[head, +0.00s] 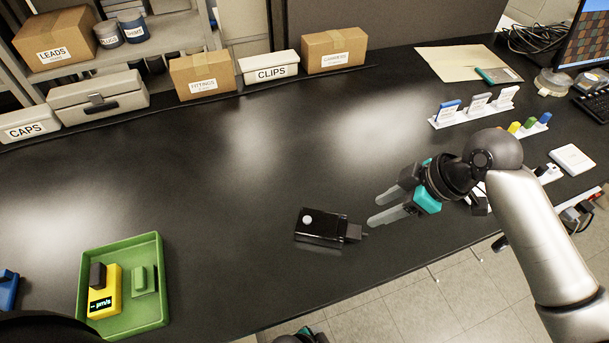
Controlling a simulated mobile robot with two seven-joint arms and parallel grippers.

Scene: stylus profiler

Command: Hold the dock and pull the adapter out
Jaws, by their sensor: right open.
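The black dock (319,226) lies on the dark bench near its front edge, with a pale round spot on its top. The dark adapter (352,232) sits at the dock's right end, its narrow tip pointing right. My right gripper (375,209) is open and empty, up and to the right of the adapter. Its two grey fingers point left toward the adapter, with a gap between. A small dark and teal part at the bottom edge looks like my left gripper (302,337); its fingers are hidden.
A green tray (148,318) with a yellow meter (104,293) stands at the front left. Labelled boxes, including FITTINGS (202,75) and CLIPS (268,67), line the back. White racks (473,112) stand at the right. The middle of the bench is clear.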

